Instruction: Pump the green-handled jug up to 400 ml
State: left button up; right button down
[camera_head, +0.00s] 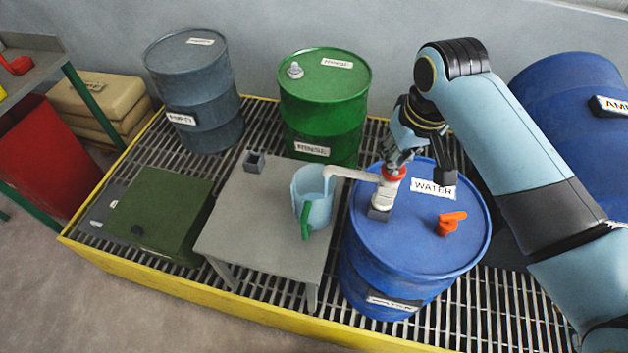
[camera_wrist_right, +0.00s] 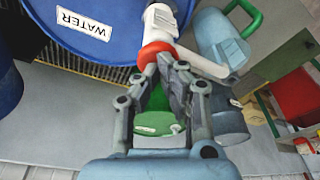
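The light blue jug (camera_head: 316,190) with its green handle (camera_head: 305,218) stands on the grey table, and it also shows in the wrist view (camera_wrist_right: 222,42). The white pump (camera_head: 384,193) stands on the blue WATER drum (camera_head: 420,237), its spout (camera_head: 352,174) reaching left to the jug's mouth. My right gripper (camera_head: 396,165) is at the pump's red top (camera_head: 393,173). In the wrist view its fingers (camera_wrist_right: 160,68) close around that red top (camera_wrist_right: 157,52). The level in the jug cannot be read. My left gripper is not in view.
An orange-red valve piece (camera_head: 450,223) sits on the WATER drum, right of the pump. A small dark block (camera_head: 254,162) is on the grey table (camera_head: 248,225). A green RINSE drum (camera_head: 325,100), a grey drum (camera_head: 195,95) and a dark green box (camera_head: 160,215) stand around it.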

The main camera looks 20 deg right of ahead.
jog(key=shift+w+p+v, duration=0.25)
jog(key=shift+p+v, duration=0.5)
jog(key=shift+v, duration=0.4)
jog(key=shift+w+v, duration=0.25)
jog(key=shift+v, duration=1)
jog(key=shift+s+b+x, duration=0.25)
jog(key=shift+b+x, duration=0.15)
jog(key=shift+x, duration=0.75)
jog(key=shift+s+b+x, duration=0.25)
jog(key=shift+b+x, duration=0.1)
jog(key=shift+x, duration=0.85)
jog(key=shift+f, duration=0.1)
jog(key=shift+w+p+v, duration=0.15)
jog(key=shift+p+v, duration=0.25)
jog(key=shift+v, duration=0.3)
jog(key=shift+w+p+v, duration=0.15)
jog(key=shift+p+v, duration=0.25)
jog(key=shift+v, duration=0.25)
jog(key=shift+w+v, duration=0.25)
jog(key=shift+v, duration=0.85)
